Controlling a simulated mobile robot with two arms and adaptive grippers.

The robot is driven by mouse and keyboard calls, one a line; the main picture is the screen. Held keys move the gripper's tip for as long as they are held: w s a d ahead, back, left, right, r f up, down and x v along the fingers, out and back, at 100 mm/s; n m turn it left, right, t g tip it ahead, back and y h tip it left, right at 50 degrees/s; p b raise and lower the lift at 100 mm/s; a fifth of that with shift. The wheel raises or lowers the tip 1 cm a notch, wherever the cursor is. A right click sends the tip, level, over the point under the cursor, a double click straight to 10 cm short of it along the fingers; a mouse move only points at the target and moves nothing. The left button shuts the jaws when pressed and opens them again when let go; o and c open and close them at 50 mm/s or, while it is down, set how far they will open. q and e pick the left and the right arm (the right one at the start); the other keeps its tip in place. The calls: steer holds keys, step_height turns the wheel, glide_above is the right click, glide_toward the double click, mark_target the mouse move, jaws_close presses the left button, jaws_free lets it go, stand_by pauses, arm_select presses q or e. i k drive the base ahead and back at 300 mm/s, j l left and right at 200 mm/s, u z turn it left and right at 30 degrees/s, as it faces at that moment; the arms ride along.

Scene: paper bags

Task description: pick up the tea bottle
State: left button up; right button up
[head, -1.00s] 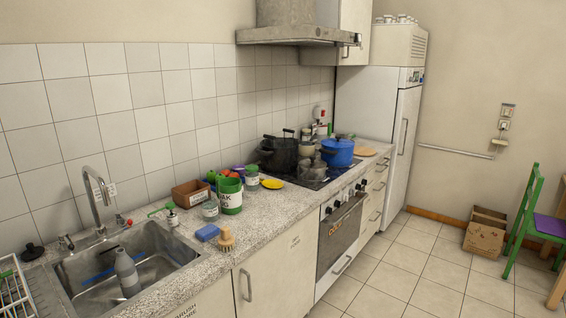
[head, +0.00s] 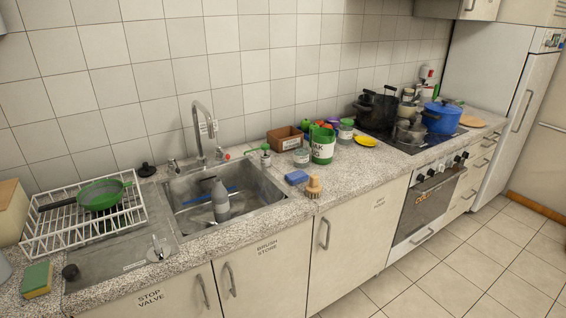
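I cannot make out a thing that is clearly the tea bottle. A grey bottle (head: 220,199) stands in the steel sink (head: 180,207), leaning a little. A white bottle with a red top (head: 423,73) stands at the back beyond the stove, small and partly hidden by pots. Neither of my grippers shows in the head view.
A white dish rack (head: 66,240) holds a green strainer (head: 100,194). A sponge (head: 37,279) lies at the counter's left front. A blue sponge (head: 297,177) and brush (head: 313,187) lie right of the sink. Pots crowd the stove. The floor (head: 440,262) is clear.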

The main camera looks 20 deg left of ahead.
mark_target(219, 196)
steer(key=i+j+u, duration=0.1)
steer(key=j+u, duration=0.15)
steer(key=i+j+u, duration=0.25)
steer(key=j, duration=0.2)
steer(key=i+j+u, duration=0.1)
steer(key=j+u, duration=0.15)
